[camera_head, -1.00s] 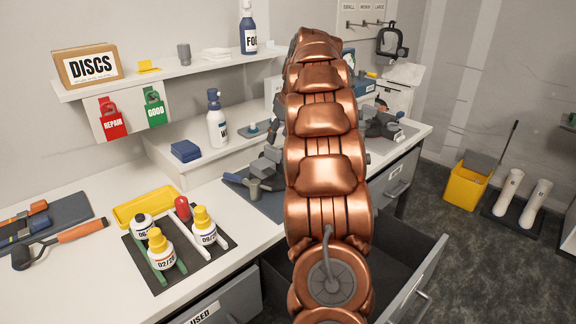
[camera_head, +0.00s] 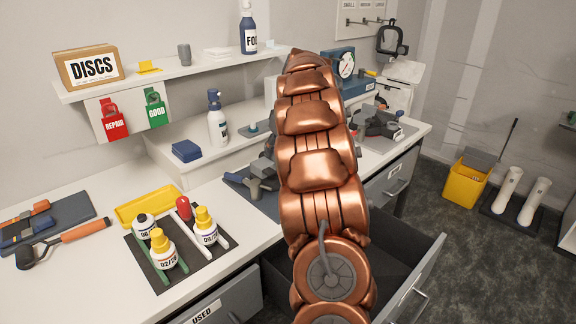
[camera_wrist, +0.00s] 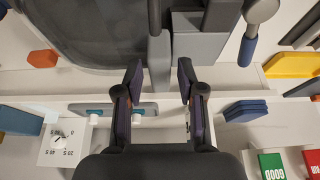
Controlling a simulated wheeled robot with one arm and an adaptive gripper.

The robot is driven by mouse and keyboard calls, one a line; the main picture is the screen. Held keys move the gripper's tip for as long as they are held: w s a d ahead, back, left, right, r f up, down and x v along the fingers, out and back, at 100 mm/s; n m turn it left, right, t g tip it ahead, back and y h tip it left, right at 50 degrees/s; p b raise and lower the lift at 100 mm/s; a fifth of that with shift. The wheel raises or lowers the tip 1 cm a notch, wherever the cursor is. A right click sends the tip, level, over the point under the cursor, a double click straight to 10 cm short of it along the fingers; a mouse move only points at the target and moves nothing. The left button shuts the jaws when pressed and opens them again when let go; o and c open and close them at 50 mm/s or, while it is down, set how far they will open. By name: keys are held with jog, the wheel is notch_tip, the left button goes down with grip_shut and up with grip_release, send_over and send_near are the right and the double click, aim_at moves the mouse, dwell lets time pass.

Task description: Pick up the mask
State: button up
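I cannot tell for sure which thing is the mask. A dark grey piece with reddish parts (camera_head: 381,124) lies on a light grey mat right of my arm in the head view, partly hidden by it. A black framed, visor-like piece (camera_head: 392,40) stands at the back right. In the wrist view, a large dark grey shape (camera_wrist: 95,35) fills the upper left, too close to identify. My gripper (camera_wrist: 160,78) has its two dark fingers well apart, with nothing held between them. In the head view my arm hides the gripper.
Grey blocks (camera_wrist: 203,42) stand close beyond the fingers in the wrist view. Bottles on a dark mat (camera_head: 154,276) stand at the left. A drawer (camera_head: 425,285) is open below my arm. A blue stack (camera_head: 186,150) and spray bottle (camera_head: 217,125) are on the raised shelf.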

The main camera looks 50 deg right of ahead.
grip_shut()
jog(key=shift+r, duration=0.1)
dwell(0.4)
